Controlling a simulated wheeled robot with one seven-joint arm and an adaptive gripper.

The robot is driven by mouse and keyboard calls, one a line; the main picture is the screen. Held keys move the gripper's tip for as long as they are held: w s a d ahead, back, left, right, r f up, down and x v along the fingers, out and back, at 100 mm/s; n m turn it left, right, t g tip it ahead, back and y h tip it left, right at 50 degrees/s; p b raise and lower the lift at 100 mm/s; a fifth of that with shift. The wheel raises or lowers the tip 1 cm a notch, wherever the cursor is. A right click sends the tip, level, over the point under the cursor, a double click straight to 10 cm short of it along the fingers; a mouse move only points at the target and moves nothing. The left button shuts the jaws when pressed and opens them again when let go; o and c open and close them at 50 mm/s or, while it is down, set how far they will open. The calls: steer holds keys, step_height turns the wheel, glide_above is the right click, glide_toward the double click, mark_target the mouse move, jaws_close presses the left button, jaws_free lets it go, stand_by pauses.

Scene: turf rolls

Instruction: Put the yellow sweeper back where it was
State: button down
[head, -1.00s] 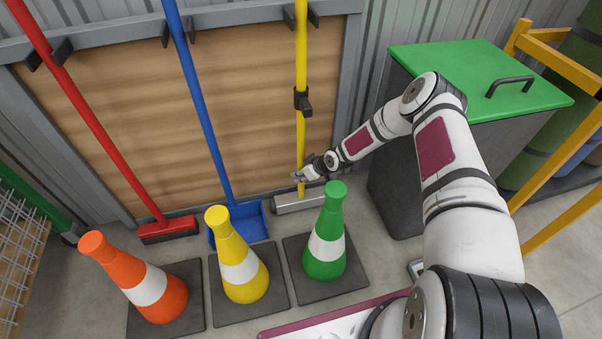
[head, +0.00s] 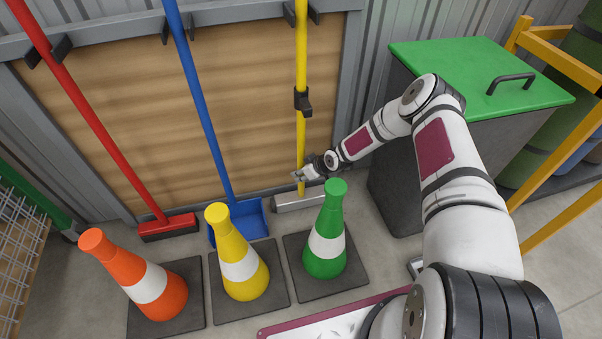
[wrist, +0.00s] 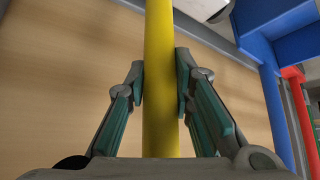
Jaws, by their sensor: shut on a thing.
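The yellow sweeper (head: 301,70) stands upright against the wall rack in the head view, at the right end of the row of tools. Its pole runs between the upper rack prongs, and its pale grey head (head: 292,202) is at the floor by the wall. My gripper (head: 302,174) is at the lower part of the pole, just above the head. In the wrist view the yellow pole (wrist: 160,85) passes between the two finger pads, which are shut on it. Whether the head touches the floor cannot be told.
A blue tool (head: 195,90) and a red sweeper (head: 90,130) hang to the left. Orange (head: 150,290), yellow (head: 238,262) and green (head: 326,245) cones stand in front. A green-lidded bin (head: 450,75) is right of the sweeper, close to my arm.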

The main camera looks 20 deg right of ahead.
steer(key=shift+w, duration=0.1)
steer(key=c, duration=1.4)
jaws_free()
steer(key=shift+f, duration=0.1)
steer(key=shift+o, duration=0.5)
steer(key=v, duration=1.2)
